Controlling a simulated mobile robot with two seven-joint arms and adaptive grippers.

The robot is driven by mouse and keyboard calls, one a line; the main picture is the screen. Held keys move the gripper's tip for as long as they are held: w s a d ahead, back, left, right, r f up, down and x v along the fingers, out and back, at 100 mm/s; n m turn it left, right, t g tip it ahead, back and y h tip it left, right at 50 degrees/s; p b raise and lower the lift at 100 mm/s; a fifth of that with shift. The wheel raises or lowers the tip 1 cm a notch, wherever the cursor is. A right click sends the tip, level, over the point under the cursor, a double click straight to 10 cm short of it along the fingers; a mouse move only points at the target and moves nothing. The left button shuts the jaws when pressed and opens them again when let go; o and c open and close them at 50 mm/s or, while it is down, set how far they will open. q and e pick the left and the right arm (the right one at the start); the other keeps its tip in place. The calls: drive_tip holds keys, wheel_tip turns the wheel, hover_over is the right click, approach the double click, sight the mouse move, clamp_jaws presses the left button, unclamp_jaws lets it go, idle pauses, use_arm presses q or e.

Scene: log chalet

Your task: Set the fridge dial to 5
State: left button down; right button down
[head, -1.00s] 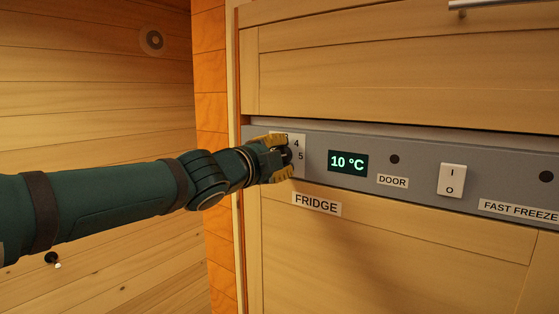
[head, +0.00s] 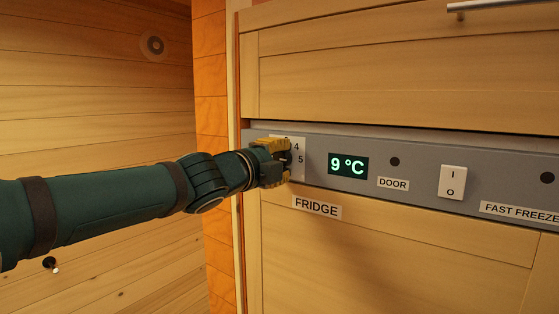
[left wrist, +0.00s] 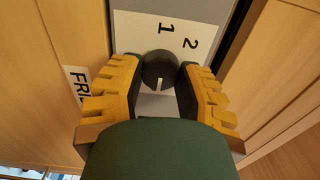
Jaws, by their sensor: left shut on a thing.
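The fridge dial is a round dark knob (left wrist: 159,66) with a white pointer line, seen in the left wrist view. My left gripper (head: 284,161) is shut on it, one finger on each side; the fingers also show in the left wrist view (left wrist: 160,80). The pointer line faces the bottom of the wrist picture, away from the printed 1 and 2. The fridge display (head: 348,165) reads 9 °C. My right gripper is out of view.
Right of the display are a dark round spot (head: 395,161) above a DOOR label (head: 393,184), a white rocker switch (head: 452,182) and a FAST FREEZE label (head: 519,212). A FRIDGE label (head: 317,207) sits below the grey panel. A metal handle (head: 500,4) is above.

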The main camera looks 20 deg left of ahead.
use_arm(q)
drive_tip(key=c, duration=0.6)
unclamp_jaws()
drive_tip(key=shift+d, duration=0.1)
drive_tip(key=shift+o, duration=0.2)
drive_tip(key=v, duration=1.2)
